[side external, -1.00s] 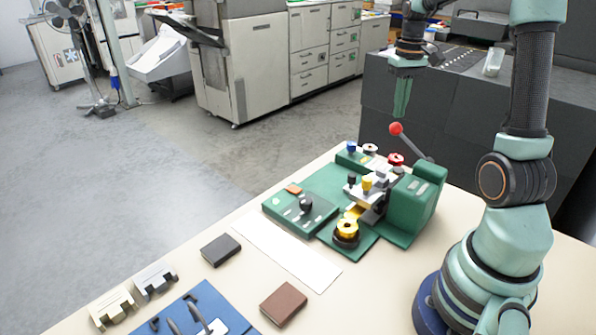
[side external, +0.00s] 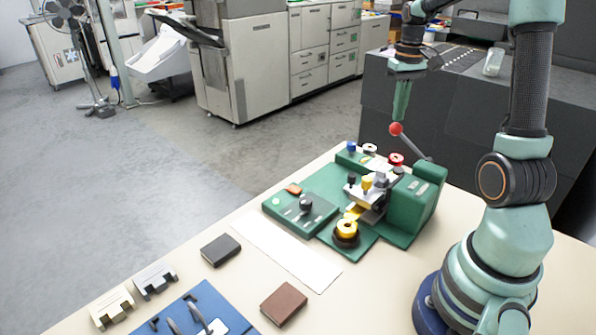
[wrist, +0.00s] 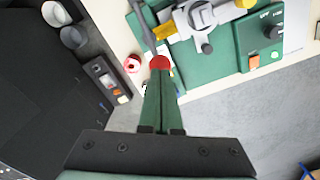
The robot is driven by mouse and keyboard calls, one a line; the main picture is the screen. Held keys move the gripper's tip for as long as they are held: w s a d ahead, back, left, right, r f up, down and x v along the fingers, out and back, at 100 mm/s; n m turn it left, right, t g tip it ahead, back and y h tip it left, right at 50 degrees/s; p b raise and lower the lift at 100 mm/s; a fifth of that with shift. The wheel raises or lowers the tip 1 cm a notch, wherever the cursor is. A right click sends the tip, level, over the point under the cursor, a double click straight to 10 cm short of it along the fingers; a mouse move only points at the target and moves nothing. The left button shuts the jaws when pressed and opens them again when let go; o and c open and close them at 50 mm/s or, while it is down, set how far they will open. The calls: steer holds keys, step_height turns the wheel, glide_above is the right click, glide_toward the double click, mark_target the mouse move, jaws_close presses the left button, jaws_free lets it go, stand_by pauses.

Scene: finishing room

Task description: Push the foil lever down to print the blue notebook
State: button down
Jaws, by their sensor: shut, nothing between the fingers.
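The green foil press (side external: 412,205) stands on the cream table. Its grey lever (side external: 411,144) is raised, slanting up and left to a red ball knob (side external: 396,129). My gripper (side external: 398,120) is shut and empty, pointing down with its green fingertips right at the top of the knob. In the wrist view, the shut fingertips (wrist: 160,78) meet the edge of the red knob (wrist: 159,62); I cannot tell whether they touch. I cannot make out a blue notebook; the press head and lever may hide it.
A black notebook (side external: 221,250) and a brown notebook (side external: 284,303) lie in front of the press, near a white strip (side external: 285,252). A gold foil roll (side external: 346,230) sits on the press. A blue mat (side external: 236,320) with tools lies at the front.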

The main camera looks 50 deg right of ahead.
mark_target(393, 130)
steer(key=shift+w+f, duration=0.15)
steer(key=shift+f, duration=1.35)
steer(key=shift+w+f, duration=0.15)
steer(key=shift+f, duration=1.35)
steer(key=shift+s+f, duration=0.15)
steer(key=shift+f, duration=1.5)
steer(key=shift+s+r, duration=0.15)
steer(key=shift+r, duration=5.45)
steer(key=shift+r, duration=0.1)
